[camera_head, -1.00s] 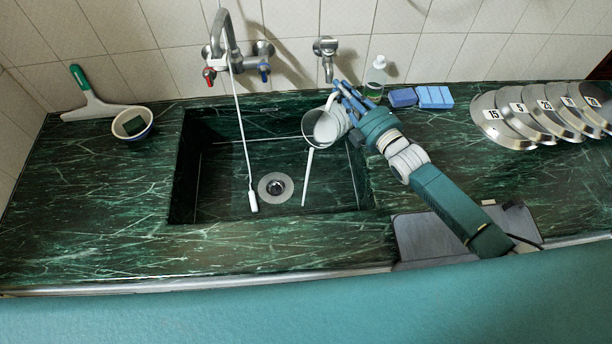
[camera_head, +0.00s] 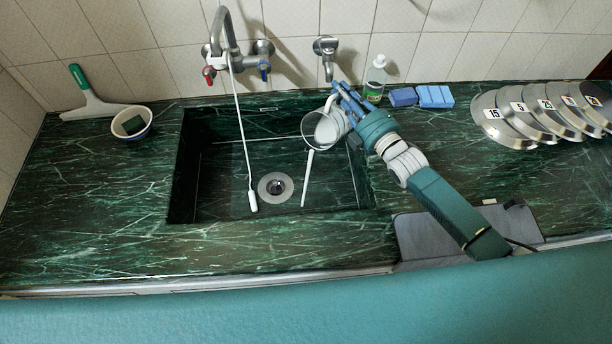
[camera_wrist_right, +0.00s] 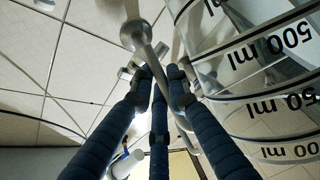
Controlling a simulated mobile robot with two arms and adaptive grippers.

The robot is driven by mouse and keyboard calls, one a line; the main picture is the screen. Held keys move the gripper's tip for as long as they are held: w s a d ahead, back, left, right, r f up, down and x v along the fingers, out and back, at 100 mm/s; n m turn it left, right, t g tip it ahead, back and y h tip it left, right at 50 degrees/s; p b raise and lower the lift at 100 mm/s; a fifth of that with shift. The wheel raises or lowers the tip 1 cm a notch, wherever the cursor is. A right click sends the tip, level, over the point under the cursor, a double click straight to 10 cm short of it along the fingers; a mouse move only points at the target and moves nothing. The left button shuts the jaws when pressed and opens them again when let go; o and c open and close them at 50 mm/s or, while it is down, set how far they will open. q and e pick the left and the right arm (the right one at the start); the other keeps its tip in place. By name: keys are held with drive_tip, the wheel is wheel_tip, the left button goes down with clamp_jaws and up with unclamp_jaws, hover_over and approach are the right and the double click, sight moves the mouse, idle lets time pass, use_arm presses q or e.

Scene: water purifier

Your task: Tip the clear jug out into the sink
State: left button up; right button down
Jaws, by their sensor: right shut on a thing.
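The clear jug (camera_head: 313,127) is tipped on its side over the right back part of the sink (camera_head: 215,172), its mouth toward the left and front. White liquid shows inside it. A thin white stream (camera_head: 305,178) runs from its lip down to the sink floor. My right gripper (camera_head: 346,98) is shut on the jug at its back right side. In the right wrist view my blue fingers (camera_wrist_right: 158,85) lie beside the jug wall (camera_wrist_right: 255,75), whose "ml" marks read upside down. My left gripper is not in view.
The tap (camera_head: 226,38) stands behind the sink, with a thin white line (camera_head: 241,130) from it to the sink floor. A soap bottle (camera_head: 375,78) and blue sponges (camera_head: 420,97) are close behind my right gripper. Numbered metal discs (camera_head: 500,120) lie at right, a bowl (camera_head: 132,123) at left.

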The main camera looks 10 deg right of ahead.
drive_tip(key=shift+s+a+f+n+t+b, duration=0.25)
drive_tip(key=shift+s+a+n+t+b, duration=0.1)
drive_tip(key=shift+n+b, duration=0.2)
idle(0.9)
